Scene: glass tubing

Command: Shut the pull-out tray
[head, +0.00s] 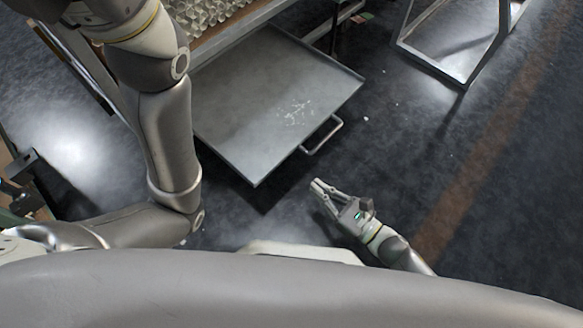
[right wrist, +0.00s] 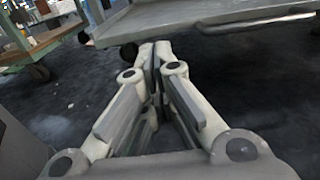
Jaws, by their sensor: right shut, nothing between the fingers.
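The pull-out tray (head: 240,110) is a flat grey metal tray, pulled out from under the bench, with a bar handle (head: 323,135) on its front edge. My right gripper (head: 316,186) is shut and empty, just in front of the tray's front edge, below the handle in the picture and apart from it. In the right wrist view the shut fingers (right wrist: 154,50) point toward the tray's front edge (right wrist: 180,25), and the handle (right wrist: 255,22) shows at the upper right. My left arm comes in at the left and crosses near the tray's left side; its gripper is out of frame.
Glass pieces (head: 205,14) fill a wooden-edged rack above the tray's back. White fragments (head: 295,112) lie on the tray. A metal frame stand (head: 462,75) is at the upper right. The dark floor (head: 400,150) right of the tray is largely clear.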

